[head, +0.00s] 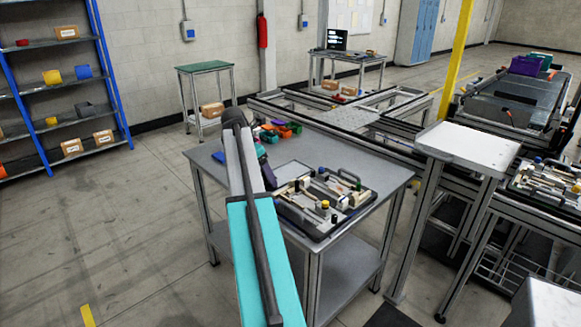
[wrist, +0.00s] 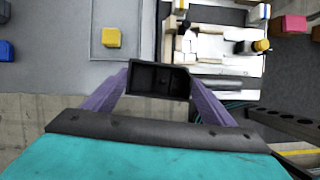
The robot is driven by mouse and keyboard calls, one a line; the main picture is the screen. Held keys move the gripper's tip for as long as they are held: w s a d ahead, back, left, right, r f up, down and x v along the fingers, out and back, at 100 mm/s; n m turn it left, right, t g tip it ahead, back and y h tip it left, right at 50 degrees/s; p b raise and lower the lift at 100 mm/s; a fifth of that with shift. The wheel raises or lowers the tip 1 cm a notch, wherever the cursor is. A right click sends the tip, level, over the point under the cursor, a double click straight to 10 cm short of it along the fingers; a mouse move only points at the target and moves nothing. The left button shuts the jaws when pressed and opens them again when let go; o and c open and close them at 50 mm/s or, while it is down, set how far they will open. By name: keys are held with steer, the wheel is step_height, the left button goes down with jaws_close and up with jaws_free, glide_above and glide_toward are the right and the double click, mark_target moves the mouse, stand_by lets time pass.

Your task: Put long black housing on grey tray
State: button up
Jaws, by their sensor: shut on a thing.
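My gripper (wrist: 158,88) has its purple fingers closed on either side of the long black housing (wrist: 158,79), a dark box with an open, hollow face, in the wrist view. A flat grey tray (wrist: 135,20) lies beyond the housing to the upper left, with a yellow block (wrist: 111,37) on it. The housing appears apart from the tray, but its height above the table is unclear. In the head view the grey tray (head: 292,171) lies on the table just right of my arm, and the held housing cannot be made out.
A fixture pallet (head: 325,200) crowded with parts and a handle stands right of the tray on the grey table (head: 215,150); it also shows in the wrist view (wrist: 225,45). Coloured parts (head: 280,129) lie at the table's back.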

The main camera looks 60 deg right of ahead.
steer(key=w+a+f, duration=0.1)
steer(key=w+a, duration=0.4)
steer(key=a, duration=0.3)
steer(key=w+a+f, duration=0.1)
steer(key=w+a, duration=0.4)
steer(key=a, duration=0.3)
steer(key=w+a+f+m, duration=0.1)
steer(key=a+f, duration=0.1)
steer(key=a, duration=1.9)
steer(key=w+a+f+m+g, duration=0.1)
steer(key=w+a+f+m, duration=0.1)
steer(key=a, duration=2)
steer(key=shift+w+f, duration=0.2)
steer(key=shift+f, duration=0.1)
steer(key=shift+s+a, duration=0.1)
steer(key=shift+s, duration=0.05)
